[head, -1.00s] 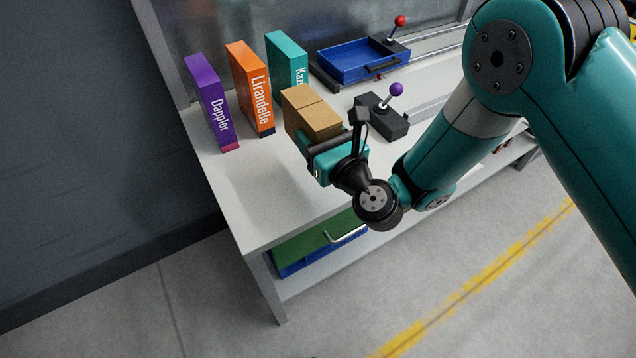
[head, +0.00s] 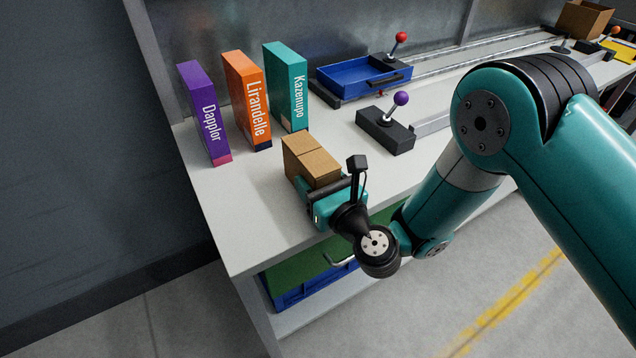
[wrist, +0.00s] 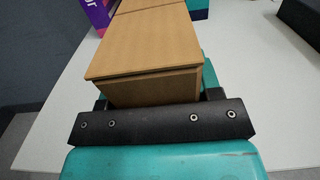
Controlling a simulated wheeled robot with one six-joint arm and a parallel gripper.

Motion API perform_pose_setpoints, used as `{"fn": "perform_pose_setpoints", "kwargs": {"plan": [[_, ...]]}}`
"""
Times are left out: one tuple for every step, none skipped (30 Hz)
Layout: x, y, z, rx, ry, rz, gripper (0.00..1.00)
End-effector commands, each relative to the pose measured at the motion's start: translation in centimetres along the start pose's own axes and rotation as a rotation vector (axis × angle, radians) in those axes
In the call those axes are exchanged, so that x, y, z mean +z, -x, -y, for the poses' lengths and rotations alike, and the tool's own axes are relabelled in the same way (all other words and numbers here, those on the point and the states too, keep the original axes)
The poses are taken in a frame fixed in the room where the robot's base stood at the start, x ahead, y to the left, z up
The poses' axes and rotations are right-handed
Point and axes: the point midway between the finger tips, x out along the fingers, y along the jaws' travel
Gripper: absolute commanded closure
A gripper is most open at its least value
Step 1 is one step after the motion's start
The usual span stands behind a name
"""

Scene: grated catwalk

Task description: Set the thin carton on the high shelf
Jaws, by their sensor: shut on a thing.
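A brown cardboard carton (head: 311,160) is held at the end of my gripper (head: 328,193), over the front left part of the grey upper shelf (head: 222,205). In the wrist view the carton (wrist: 150,42) extends straight out from the black jaw bar of my gripper (wrist: 155,115), with a seam across its top. My gripper is shut on its near end. The carton's underside is hidden, so I cannot tell whether it touches the surface.
Upright purple (head: 200,110), orange (head: 245,100) and teal (head: 286,85) boxes stand behind the carton. A purple-knobbed lever block (head: 385,130) and a blue tray (head: 360,75) are to the right. Below is a lower shelf with a green-and-blue container (head: 300,285).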

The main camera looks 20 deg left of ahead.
Motion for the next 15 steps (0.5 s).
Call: {"fn": "perform_pose_setpoints", "kwargs": {"plan": [[0.08, -0.02, 0.01, 0.000, 0.000, 0.001, 0.80], [0.01, -0.02, 0.01, 0.000, 0.000, 0.001, 0.80], [-0.16, -0.01, 0.01, 0.000, 0.000, 0.001, 0.80], [-0.29, -0.01, 0.01, 0.000, 0.000, 0.001, 0.80], [-0.40, -0.01, 0.01, 0.000, 0.000, 0.001, 0.80], [-0.38, 0.01, 0.00, 0.000, 0.001, 0.000, 0.37], [-0.33, 0.01, 0.00, 0.000, 0.001, 0.000, 0.30], [-0.32, 0.01, 0.00, 0.000, 0.001, -0.001, 0.23], [-0.33, 0.01, 0.00, 0.000, 0.001, -0.001, 0.16], [-0.32, 0.01, 0.00, 0.000, 0.001, -0.001, 0.16], [-0.32, 0.01, 0.00, 0.000, 0.001, -0.001, 0.16], [-0.32, 0.01, 0.00, 0.000, 0.001, -0.001, 0.16], [-0.32, 0.01, 0.00, 0.000, 0.001, -0.001, 0.16], [-0.32, 0.01, 0.00, 0.000, 0.001, -0.001, 0.16], [-0.32, 0.01, 0.00, 0.000, 0.000, -0.001, 0.16]]}}
